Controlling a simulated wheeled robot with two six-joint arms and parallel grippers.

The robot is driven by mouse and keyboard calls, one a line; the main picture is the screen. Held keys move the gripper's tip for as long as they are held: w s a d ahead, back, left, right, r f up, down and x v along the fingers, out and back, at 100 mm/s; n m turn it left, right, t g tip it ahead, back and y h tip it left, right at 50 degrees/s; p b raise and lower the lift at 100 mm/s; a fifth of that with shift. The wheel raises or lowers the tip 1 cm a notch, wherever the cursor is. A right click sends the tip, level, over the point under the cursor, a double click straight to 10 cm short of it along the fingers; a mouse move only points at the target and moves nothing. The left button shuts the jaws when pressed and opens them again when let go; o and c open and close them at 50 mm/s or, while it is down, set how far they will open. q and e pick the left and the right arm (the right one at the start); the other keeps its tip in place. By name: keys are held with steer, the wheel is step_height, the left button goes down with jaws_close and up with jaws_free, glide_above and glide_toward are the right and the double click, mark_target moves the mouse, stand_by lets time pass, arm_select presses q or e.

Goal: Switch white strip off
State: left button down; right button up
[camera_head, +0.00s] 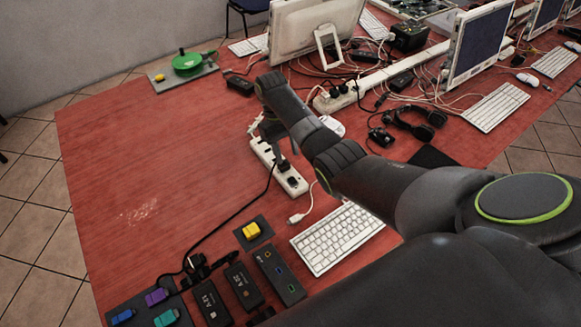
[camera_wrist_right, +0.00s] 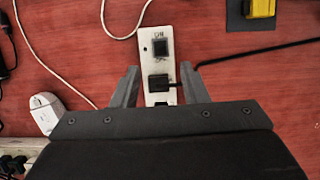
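The white strip (camera_head: 291,183) lies on the red table in the middle of the head view, with a black plug (camera_head: 287,168) and cable near its front end. My right gripper (camera_head: 274,140) is over the strip's far part, and the arm hides some of it. In the right wrist view the strip (camera_wrist_right: 157,63) runs between the two spread fingers of my right gripper (camera_wrist_right: 158,80), with dark square parts on its top. The fingers look open, one on each side. Whether they touch it I cannot tell. My left gripper is not in view.
A white keyboard (camera_head: 337,238) and a yellow block on a dark pad (camera_head: 252,231) lie in front. Dark boxes (camera_head: 243,285) stand at the front edge. Another strip (camera_head: 338,98), tangled cables and monitors (camera_head: 478,42) lie behind.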

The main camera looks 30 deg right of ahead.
steer(key=p+v, duration=0.3)
steer(key=v, duration=0.5)
steer(key=shift+r, duration=0.2)
